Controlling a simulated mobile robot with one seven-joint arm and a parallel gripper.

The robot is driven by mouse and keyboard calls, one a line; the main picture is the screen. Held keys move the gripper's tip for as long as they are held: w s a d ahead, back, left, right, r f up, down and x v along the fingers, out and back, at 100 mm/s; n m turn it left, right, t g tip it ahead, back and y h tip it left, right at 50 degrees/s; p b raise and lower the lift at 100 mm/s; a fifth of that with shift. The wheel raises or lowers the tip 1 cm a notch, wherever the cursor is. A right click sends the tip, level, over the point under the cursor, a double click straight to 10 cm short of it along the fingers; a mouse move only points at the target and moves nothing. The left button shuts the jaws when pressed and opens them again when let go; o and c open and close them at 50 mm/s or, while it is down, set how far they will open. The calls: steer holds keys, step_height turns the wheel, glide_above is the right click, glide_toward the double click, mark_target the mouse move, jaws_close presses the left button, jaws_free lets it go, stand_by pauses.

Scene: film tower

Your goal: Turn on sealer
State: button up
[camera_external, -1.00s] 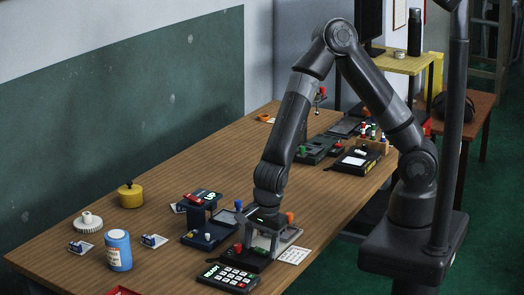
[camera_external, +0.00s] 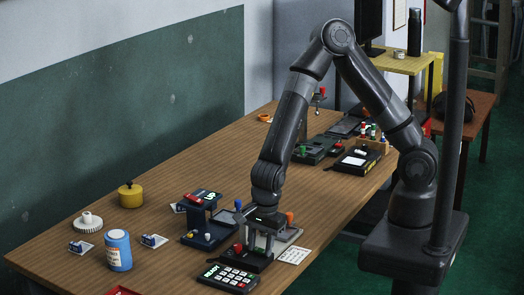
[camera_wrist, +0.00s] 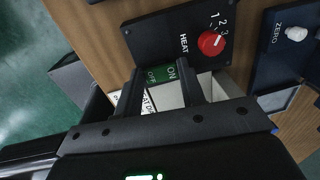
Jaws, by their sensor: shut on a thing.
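The sealer (camera_external: 246,259) is a black unit near the front edge of the table. In the wrist view its black panel (camera_wrist: 160,35) carries a red HEAT dial (camera_wrist: 211,42) marked 1, 2, 3. A green ON/OFF switch plate (camera_wrist: 163,76) lies just beside that panel. My gripper (camera_external: 262,243) points down over the sealer. In the wrist view its two fingers (camera_wrist: 164,92) stand on either side of the switch, shut on it. The contact itself is partly hidden by the fingers.
A black keypad unit (camera_external: 228,277) sits in front of the sealer. A blue stand (camera_external: 200,228) is at its left. In the wrist view a dark ZERO panel (camera_wrist: 285,50) with a white knob is close on the right.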

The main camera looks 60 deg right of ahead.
steer(key=shift+w+g, duration=0.2)
steer(key=shift+g, duration=0.55)
steer(key=shift+w+g, duration=0.2)
steer(key=shift+g, duration=0.55)
steer(key=o, duration=1)
steer(key=r, duration=0.3)
steer(key=w+r, duration=0.1)
steer(key=r, duration=0.6)
steer(key=shift+w+r, duration=0.3)
steer(key=shift+w, duration=0.05)
